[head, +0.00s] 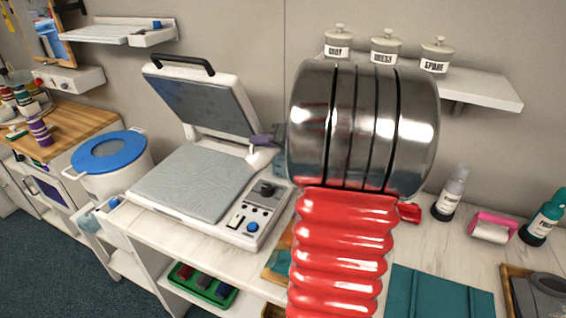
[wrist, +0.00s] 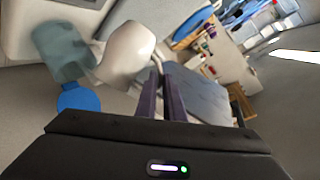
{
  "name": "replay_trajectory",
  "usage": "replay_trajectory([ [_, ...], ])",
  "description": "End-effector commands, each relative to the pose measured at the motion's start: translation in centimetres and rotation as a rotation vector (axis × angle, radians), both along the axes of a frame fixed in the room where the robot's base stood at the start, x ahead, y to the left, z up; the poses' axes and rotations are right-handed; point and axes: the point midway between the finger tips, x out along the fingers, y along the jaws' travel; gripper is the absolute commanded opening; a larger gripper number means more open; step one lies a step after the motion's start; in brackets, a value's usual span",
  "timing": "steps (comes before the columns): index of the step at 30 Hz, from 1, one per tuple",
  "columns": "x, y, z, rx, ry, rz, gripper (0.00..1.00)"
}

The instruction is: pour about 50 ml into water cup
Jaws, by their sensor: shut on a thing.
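My gripper (wrist: 163,80) has narrow dark purple fingers, close together on the edge of a white rounded object (wrist: 128,48) in the wrist view. This object also shows in the head view (head: 262,159), raised beside the press. A translucent grey-teal cup-like thing (wrist: 62,50) is next to it in the wrist view, with a blue round piece (wrist: 78,99) below. Part of a teal shape shows in the head view (head: 281,134), mostly hidden by my arm. I cannot tell for sure which thing is the water cup, nor see any liquid.
An open heat press (head: 195,183) stands on the white counter. A blue-lidded pot (head: 109,151) is to its left. Labelled jars (head: 386,49) stand on a wall shelf. Bottles (head: 450,195) and a pink roller (head: 492,229) are at right. My arm hides the middle counter.

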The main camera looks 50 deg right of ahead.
Motion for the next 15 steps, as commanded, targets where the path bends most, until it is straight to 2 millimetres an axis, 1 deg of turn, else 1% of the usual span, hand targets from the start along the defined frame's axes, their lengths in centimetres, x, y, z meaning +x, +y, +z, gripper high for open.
replay_trajectory([
  [1, 0.2, 0.7, -0.2, -0.046, 0.009, 0.003, 0.0],
  [6, 0.6, 1.8, -1.6, -0.196, 0.042, 0.001, 0.0],
  [9, 0.7, 2.4, -1.5, -0.29, 0.062, -0.001, 0.0],
  [15, 0.7, 2.2, -1.6, -0.313, 0.068, -0.003, 0.0],
])
